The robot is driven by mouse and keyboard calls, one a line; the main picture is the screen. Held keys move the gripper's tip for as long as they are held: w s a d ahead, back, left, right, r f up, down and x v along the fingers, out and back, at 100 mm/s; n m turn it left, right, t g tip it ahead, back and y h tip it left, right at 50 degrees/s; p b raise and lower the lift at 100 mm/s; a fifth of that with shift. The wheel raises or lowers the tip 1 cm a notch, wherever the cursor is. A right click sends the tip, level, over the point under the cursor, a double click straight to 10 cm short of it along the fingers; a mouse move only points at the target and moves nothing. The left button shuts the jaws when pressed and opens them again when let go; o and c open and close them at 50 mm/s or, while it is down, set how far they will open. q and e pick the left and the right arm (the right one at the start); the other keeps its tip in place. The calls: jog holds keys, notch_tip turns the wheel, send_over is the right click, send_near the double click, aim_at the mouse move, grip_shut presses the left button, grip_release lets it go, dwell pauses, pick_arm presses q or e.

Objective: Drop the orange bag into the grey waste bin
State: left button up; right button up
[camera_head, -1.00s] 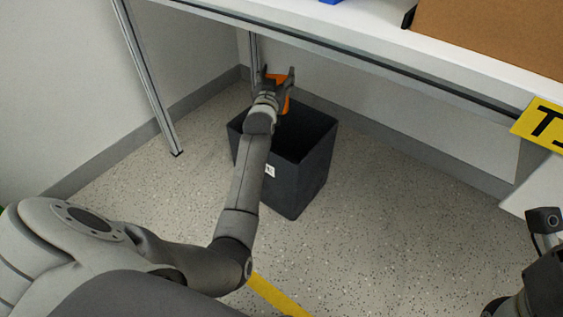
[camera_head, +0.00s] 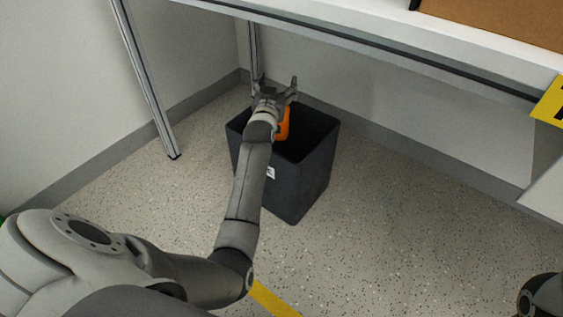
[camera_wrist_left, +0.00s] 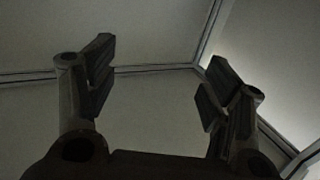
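The orange bag (camera_head: 284,122) shows just below my left gripper, at the opening of the grey waste bin (camera_head: 295,195). My left arm partly hides it, and I cannot tell whether it has come to rest. The dark grey bin stands upright on the floor under the table. My left gripper (camera_head: 275,90) is above the bin's back rim with its fingers spread. In the left wrist view the gripper (camera_wrist_left: 157,85) is open, with nothing between the fingers. Only a dark part of my right arm shows at the lower right; its gripper is not visible.
A white table (camera_head: 400,50) spans above and behind the bin, with a metal leg (camera_head: 150,85) to the left. A brown box (camera_head: 500,20) lies on the table. Walls close off the back. Speckled floor (camera_head: 420,240) is clear right of the bin.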

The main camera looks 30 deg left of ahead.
pick_arm(q)
jog(key=shift+o, duration=0.4)
jog(key=shift+s+f, duration=0.1)
jog(key=v, duration=1.2)
